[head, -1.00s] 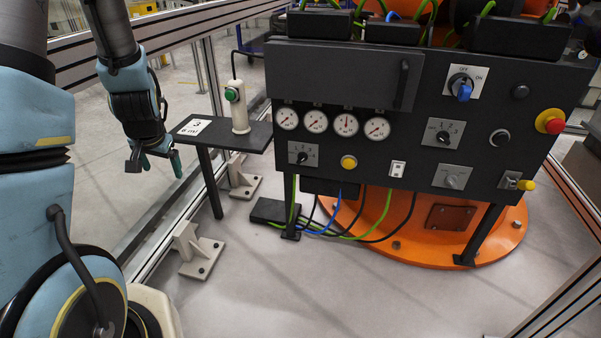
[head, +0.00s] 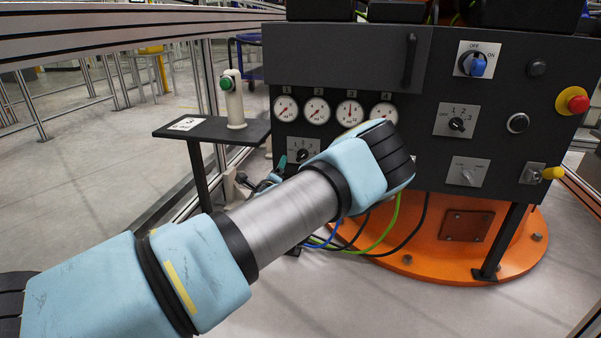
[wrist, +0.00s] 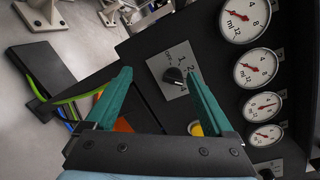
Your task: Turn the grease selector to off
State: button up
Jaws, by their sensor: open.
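A small selector with a black knob on a pale plate sits at the panel's lower left, below the gauges, in the head view (head: 303,154). It also shows in the wrist view (wrist: 173,76), with numbers and other marking on its plate. Another black selector (head: 456,124) with numbers sits further right. I cannot read which one is marked grease. My gripper (head: 266,178) is partly hidden behind my arm near the lower-left selector. In the wrist view my gripper (wrist: 158,74) is open and empty. The black knob appears between its teal fingertips, apparently beyond them, with no contact visible.
Several round gauges (head: 350,112) sit above the selector. A blue OFF/ON switch (head: 473,64), grey switch (head: 467,176), red button (head: 578,103) and yellow-tipped part (head: 553,173) are at right.

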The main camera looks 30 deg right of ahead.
jog(key=s+d+f+m+h, duration=0.1)
jog(key=s+d+m+h, duration=0.1)
jog(key=s+d+m, duration=0.15)
jog(key=b+x, duration=0.2)
jog(key=x, duration=0.9)
jog(key=shift+d+f+g, duration=0.2)
jog(key=shift+d+g, duration=0.2)
jog(key=shift+d, duration=0.1)
jog(key=shift+n, duration=0.25)
jog(key=shift+c, duration=0.2)
jog(key=c, duration=1.3)
